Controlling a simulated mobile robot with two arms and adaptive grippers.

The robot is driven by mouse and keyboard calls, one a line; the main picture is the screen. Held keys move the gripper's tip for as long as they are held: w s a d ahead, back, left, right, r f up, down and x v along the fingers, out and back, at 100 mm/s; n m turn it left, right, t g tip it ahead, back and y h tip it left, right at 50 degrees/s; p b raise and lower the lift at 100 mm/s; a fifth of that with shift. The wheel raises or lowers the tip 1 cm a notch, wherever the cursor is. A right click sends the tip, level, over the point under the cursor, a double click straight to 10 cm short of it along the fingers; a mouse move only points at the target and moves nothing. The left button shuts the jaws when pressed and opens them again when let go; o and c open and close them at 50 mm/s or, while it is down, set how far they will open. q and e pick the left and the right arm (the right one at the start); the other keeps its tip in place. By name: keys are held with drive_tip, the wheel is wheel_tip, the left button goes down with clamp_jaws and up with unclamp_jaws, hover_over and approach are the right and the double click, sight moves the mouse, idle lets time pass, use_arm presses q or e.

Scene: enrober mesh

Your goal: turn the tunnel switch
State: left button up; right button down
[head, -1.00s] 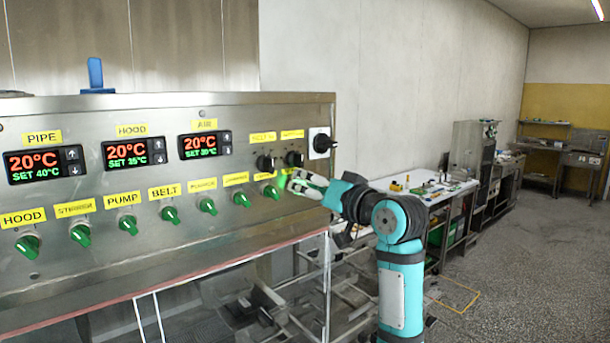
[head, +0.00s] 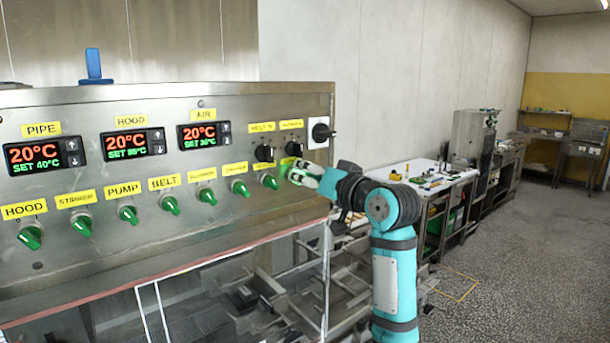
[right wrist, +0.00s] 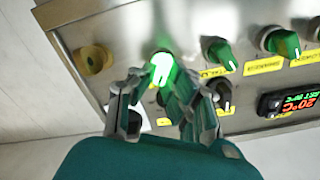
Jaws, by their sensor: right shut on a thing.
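A row of green rotary switches runs along the slanted steel control panel (head: 80,290), each under a yellow label. My right gripper (head: 294,174) is at the right end of this row, shut on the last switch. In the right wrist view that switch (right wrist: 160,64) glows bright green between the fingertips of my right gripper (right wrist: 157,78). Its label is hidden by the fingers, so I cannot read its name. The neighbouring green switch (head: 270,181) stands free, unlit, and its label is too blurred to read surely. My left gripper is not in view.
Three temperature displays (head: 126,145) are further left. A metal frame is below the panel; a white worktable (head: 430,182) stands behind my arm. The floor at right is clear.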

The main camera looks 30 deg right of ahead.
drive_tip(key=n+b, duration=0.1)
drive_tip(key=n, duration=0.2)
drive_tip(key=shift+a+n, duration=0.2)
drive_tip(key=shift+n, duration=1.95)
drive_tip(key=shift+a+n, duration=0.2)
drive_tip(key=shift+n, duration=1.95)
drive_tip(key=c, duration=1.4)
unclamp_jaws()
drive_tip(key=shift+w, duration=0.1)
drive_tip(key=shift+o, duration=0.2)
